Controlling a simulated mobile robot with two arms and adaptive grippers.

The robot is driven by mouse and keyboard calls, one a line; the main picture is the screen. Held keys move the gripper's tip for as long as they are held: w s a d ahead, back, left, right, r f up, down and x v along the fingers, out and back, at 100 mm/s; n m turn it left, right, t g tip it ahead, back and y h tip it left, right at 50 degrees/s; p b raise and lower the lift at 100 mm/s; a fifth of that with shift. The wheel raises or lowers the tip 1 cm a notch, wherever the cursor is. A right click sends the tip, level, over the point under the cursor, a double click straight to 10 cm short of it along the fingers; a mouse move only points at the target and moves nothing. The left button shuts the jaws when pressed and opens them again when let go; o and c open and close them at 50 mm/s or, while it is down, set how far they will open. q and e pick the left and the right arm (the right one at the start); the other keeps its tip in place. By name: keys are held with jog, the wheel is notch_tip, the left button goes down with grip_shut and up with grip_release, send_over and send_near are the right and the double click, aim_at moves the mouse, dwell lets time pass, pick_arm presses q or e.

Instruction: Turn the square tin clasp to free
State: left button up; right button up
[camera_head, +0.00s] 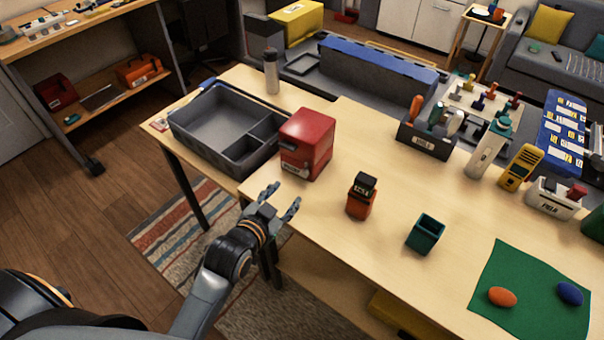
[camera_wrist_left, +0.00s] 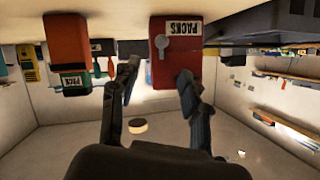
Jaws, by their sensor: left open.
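The square red tin (camera_head: 310,140) stands upright on the table beside the grey divided tray. Its front carries a small grey clasp (camera_head: 290,147) above a white label. In the left wrist view, which is upside down, the red tin (camera_wrist_left: 197,62) shows the label "PACKS" and the grey clasp (camera_wrist_left: 162,43), with a round hub and a short arm. My left gripper (camera_head: 281,197) is open and empty, in front of the tin near the table edge. In the wrist view its fingers (camera_wrist_left: 158,72) are spread around the clasp's line, apparently short of it. My right gripper is not in view.
The grey tray (camera_head: 189,135) is left of the tin. An orange box (camera_head: 360,204) with a dark top and a green open cup (camera_head: 425,234) stand to the right. A green mat (camera_head: 530,285) lies far right. The table between tin and orange box is clear.

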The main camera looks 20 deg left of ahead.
aim_at(303, 174)
pick_arm(q)
jog(key=p+x, duration=0.1)
jog(key=x, duration=0.9)
jog(key=shift+a, duration=0.1)
jog(key=shift+x, duration=0.8)
jog(key=shift+a, duration=0.1)
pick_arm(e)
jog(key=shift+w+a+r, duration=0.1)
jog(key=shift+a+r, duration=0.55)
pick_arm(q)
grip_shut()
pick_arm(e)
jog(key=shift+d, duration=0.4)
